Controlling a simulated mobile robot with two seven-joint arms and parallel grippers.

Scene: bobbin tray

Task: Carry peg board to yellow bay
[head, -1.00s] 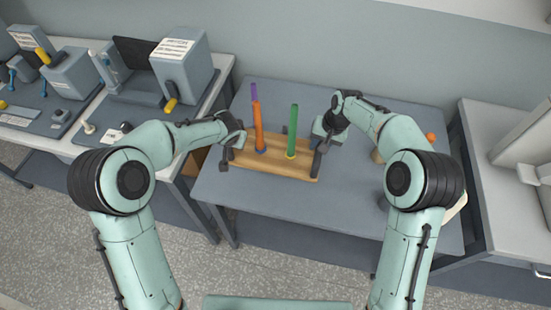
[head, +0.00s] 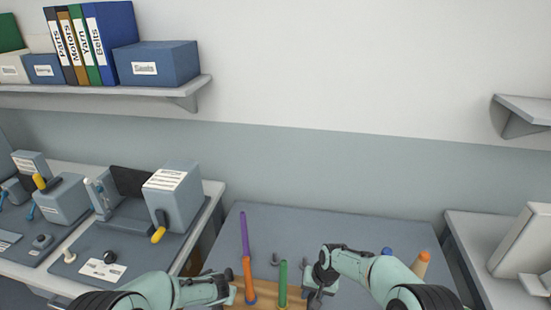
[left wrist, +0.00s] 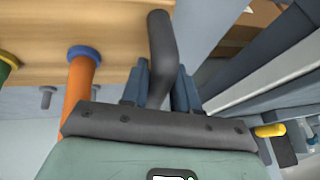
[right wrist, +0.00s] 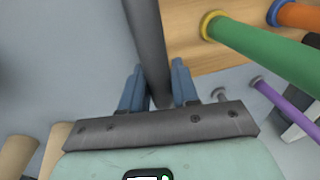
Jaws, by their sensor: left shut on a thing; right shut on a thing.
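The peg board (head: 262,306) is a pale wooden board, cut off by the bottom edge of the head view. It carries an upright orange rod (head: 249,281) with a blue collar and a green rod (head: 282,284) with a yellow collar. My left gripper (left wrist: 160,78) is shut on a dark handle (left wrist: 161,35) at one end of the board. My right gripper (right wrist: 158,78) is shut on the dark handle (right wrist: 146,35) at the other end. Whether the board touches the table is unclear. I cannot make out a yellow bay.
A purple rod (head: 244,232) stands behind the orange one, near small grey pegs (head: 275,260). The grey table (head: 330,225) is mostly clear behind the board. Blue-topped (head: 387,251) and orange-topped (head: 423,258) items stand right. A bench with grey machines (head: 175,195) is left.

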